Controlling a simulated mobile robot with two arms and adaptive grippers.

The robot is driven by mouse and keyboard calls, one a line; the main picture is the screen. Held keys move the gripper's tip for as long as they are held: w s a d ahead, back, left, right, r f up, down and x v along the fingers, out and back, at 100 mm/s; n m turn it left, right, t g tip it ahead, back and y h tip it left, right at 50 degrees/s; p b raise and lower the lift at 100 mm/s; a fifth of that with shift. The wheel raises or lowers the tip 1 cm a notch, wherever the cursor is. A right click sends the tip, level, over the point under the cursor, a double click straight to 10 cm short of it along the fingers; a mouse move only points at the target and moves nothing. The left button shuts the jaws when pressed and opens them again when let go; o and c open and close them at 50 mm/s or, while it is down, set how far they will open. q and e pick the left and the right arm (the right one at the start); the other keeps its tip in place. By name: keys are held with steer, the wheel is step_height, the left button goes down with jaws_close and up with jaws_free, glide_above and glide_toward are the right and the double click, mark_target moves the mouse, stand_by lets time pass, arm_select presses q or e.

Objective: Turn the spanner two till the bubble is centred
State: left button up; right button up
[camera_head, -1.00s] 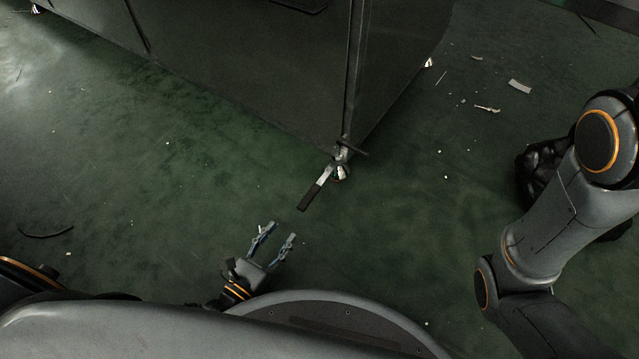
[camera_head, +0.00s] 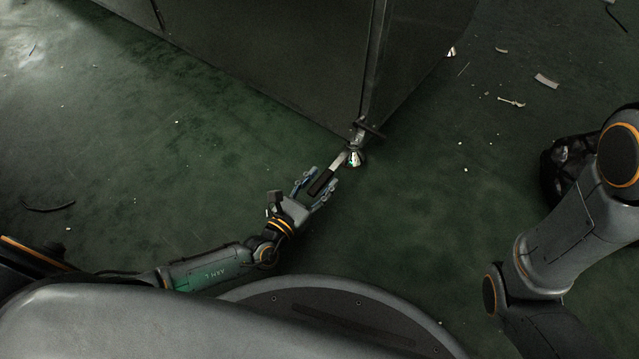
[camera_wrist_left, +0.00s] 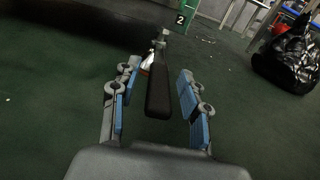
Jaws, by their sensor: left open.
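The spanner (camera_head: 323,181) has a dark grip and a metal shaft that runs up to the levelling foot (camera_head: 355,157) at the near corner of the dark machine. My left gripper (camera_head: 318,178) is open, with its fingers on either side of the dark grip. In the left wrist view the spanner's grip (camera_wrist_left: 158,92) lies between the blue finger pads, with gaps on both sides. A tag with the number 2 (camera_wrist_left: 181,19) shows behind the foot. I cannot make out a bubble. My right gripper is not seen; its arm is at the right.
The dark machine cabinet (camera_head: 270,60) stands above the foot. A black bag (camera_head: 563,165) sits at the right, partly behind my right arm. Small debris such as a pale scrap (camera_head: 546,81) and a bent dark strip (camera_head: 48,207) lies on the green floor. The floor around the foot is largely clear.

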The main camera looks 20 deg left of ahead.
arm_select(q)
jaws_close()
steer(key=shift+d, duration=0.1)
